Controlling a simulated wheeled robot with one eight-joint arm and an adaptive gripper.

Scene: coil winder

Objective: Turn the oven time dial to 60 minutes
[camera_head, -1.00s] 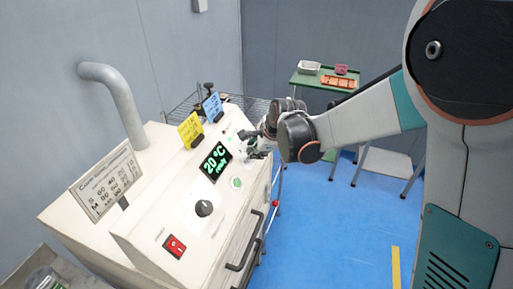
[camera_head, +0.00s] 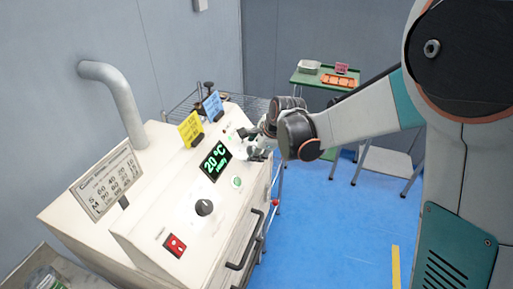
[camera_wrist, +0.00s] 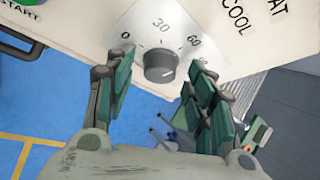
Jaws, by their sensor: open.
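The time dial (camera_wrist: 160,67) is a round dark grey knob on a white plate, with 0, 30, 60 and a partly hidden further mark around it. Its pointer is too unclear to read. My gripper (camera_wrist: 158,78) is open, its green-padded fingers on either side of the knob. Gaps show between the fingers and the knob, and I cannot tell how deep they reach.
The panel also carries a display (camera_head: 215,162) reading 20 °C, a black knob (camera_head: 204,208), a red switch (camera_head: 174,245), and yellow (camera_head: 190,129) and blue (camera_head: 212,106) cards. A green table (camera_head: 318,80) with trays stands behind. Blue floor is open to the right.

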